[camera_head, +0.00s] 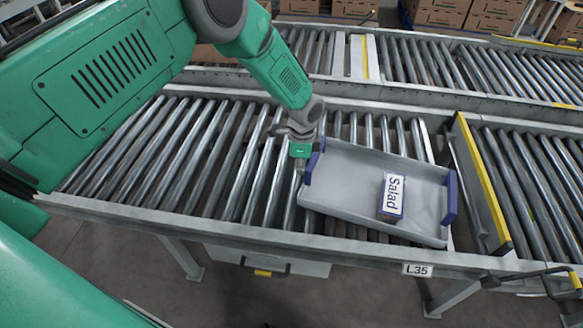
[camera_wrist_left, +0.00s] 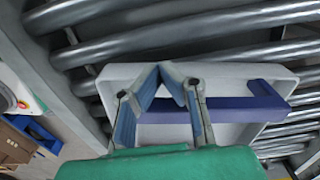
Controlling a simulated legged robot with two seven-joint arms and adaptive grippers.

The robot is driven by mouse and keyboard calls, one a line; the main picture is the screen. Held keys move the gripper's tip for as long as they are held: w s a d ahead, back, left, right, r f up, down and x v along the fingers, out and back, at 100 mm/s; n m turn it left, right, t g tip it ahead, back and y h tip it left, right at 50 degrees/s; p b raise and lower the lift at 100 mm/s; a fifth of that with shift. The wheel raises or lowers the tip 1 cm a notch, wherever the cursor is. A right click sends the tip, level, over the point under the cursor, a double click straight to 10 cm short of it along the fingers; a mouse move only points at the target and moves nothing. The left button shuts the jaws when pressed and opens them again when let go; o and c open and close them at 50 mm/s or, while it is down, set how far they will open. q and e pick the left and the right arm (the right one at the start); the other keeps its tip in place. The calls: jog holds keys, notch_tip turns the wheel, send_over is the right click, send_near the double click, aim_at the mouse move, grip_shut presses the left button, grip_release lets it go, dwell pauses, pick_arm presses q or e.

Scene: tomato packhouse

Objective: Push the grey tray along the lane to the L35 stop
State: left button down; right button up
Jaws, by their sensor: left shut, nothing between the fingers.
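The grey tray (camera_head: 345,170) lies on the lane's rollers, with a blue handle at each end. The L35 label (camera_head: 417,269) is on the front rail below the tray's right end. My left gripper (camera_head: 300,133) is shut and empty at the tray's left end. In the left wrist view its fingers (camera_wrist_left: 172,72) overlap the tray's end (camera_wrist_left: 118,74) and blue handle (camera_wrist_left: 262,98); contact is unclear. My right gripper is out of view.
Bare rollers (camera_head: 190,150) fill the lane left of the tray. A second roller lane (camera_head: 440,62) runs behind, with cardboard boxes (camera_head: 495,15) beyond it. More rollers (camera_head: 540,180) continue right of the stop plate.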

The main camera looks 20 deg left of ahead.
pick_arm(q)
jog(key=b, duration=0.2)
send_over(328, 186)
jog(key=shift+a+f, duration=0.2)
jog(key=shift+a, duration=0.2)
jog(key=shift+w+d+r+b, duration=0.15)
jog(key=shift+d+b, duration=0.15)
jog(key=shift+d, duration=0.2)
jog(key=shift+a, duration=0.1)
